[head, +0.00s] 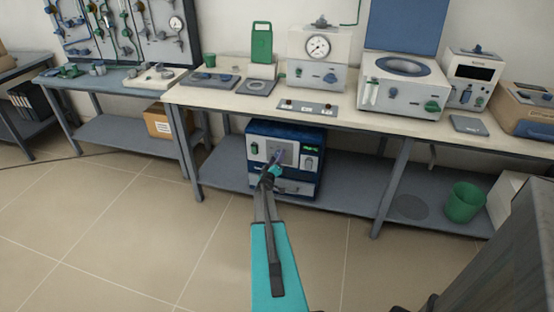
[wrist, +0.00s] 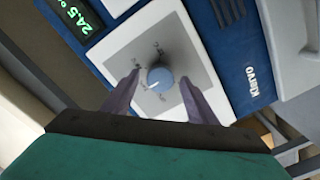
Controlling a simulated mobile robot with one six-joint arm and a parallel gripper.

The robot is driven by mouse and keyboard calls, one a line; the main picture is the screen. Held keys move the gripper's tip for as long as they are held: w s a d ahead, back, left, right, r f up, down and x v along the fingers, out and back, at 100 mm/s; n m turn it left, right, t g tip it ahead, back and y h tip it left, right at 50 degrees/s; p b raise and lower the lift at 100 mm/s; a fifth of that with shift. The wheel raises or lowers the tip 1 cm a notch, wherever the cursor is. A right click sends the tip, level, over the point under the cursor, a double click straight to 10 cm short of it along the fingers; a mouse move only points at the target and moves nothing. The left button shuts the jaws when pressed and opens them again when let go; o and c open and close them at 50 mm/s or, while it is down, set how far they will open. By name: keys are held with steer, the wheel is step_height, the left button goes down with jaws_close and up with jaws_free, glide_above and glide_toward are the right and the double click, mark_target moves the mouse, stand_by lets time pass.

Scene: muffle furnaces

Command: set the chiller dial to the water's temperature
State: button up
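The chiller (head: 259,128) is a dark blue box with a pale front, on the shelf under the bench. Its green-lit display (head: 311,149) is too small to read in the head view. In the wrist view the display (wrist: 78,14) reads about 24.5, partly cut off. The round light-blue dial (wrist: 160,76) sits on a grey square with small marks, too blurred to read. My gripper (wrist: 159,82) is open, its fingertips on either side of the dial with visible gaps. In the head view my gripper (head: 275,159) is in front of the chiller and hides the dial.
The bench top (head: 225,97) overhangs the chiller and carries a box with a round gauge (head: 318,46) and other instruments. A green bin (head: 464,202) stands on the shelf at right. A bench leg (head: 392,190) stands right of the chiller. The floor in front is clear.

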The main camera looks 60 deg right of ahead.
steer(key=shift+a, duration=0.1)
steer(key=b+v, duration=0.1)
steer(key=v, duration=1.2)
steer(key=shift+a, duration=0.3)
stand_by(0.7)
